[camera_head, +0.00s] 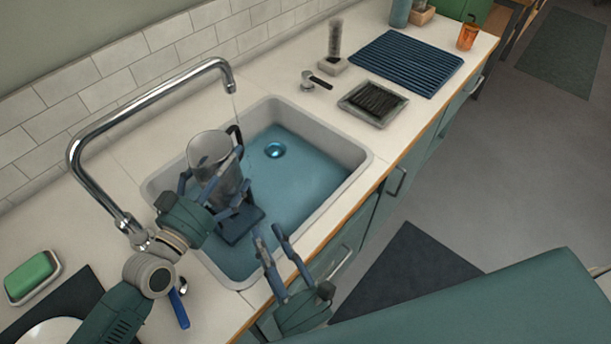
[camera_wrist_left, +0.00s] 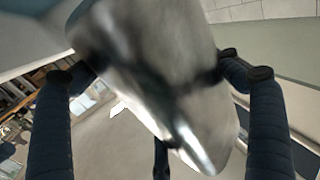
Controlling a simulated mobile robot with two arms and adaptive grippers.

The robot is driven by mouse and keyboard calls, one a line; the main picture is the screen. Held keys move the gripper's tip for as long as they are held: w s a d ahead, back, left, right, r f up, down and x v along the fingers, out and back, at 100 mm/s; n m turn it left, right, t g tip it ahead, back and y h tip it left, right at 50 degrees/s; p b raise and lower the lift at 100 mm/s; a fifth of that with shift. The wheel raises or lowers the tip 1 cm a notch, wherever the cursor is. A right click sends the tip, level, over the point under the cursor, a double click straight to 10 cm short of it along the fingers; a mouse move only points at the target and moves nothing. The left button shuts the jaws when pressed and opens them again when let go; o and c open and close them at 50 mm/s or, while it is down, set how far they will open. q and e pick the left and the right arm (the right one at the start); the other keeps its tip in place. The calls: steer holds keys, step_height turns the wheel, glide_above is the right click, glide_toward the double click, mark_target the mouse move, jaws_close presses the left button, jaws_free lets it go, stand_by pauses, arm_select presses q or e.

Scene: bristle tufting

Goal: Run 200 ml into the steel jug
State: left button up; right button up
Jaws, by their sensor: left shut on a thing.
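The steel jug (camera_head: 208,150) is held over the left part of the sink, its mouth upward and its black handle on the far side. My left gripper (camera_head: 213,172) is shut around its body; the wrist view also shows the blurred grey metal jug (camera_wrist_left: 150,70) between the left fingers (camera_wrist_left: 160,100). The chrome tap (camera_head: 150,107) arches over the sink. A thin pale line hangs below its spout, by the jug's handle; I cannot tell whether it enters the jug. The water level inside is hidden. My right gripper (camera_head: 276,248) is open and empty near the sink's front edge.
The sink (camera_head: 318,205) has a drain (camera_head: 274,150) and a dark blue block (camera_head: 240,224) below the jug. A soap dish (camera_head: 32,278), bristle tray (camera_head: 373,102) and ribbed blue mat (camera_head: 407,62) stand on the counter.

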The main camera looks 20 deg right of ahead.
steer(key=w+d+r+m+t+h, duration=0.2)
steer(key=w+d+r+m+h, duration=0.3)
steer(key=w+d, duration=0.5)
steer(key=shift+d+h, duration=0.35)
steer(key=shift+h, duration=0.15)
steer(key=shift+c, duration=0.5)
jaws_close()
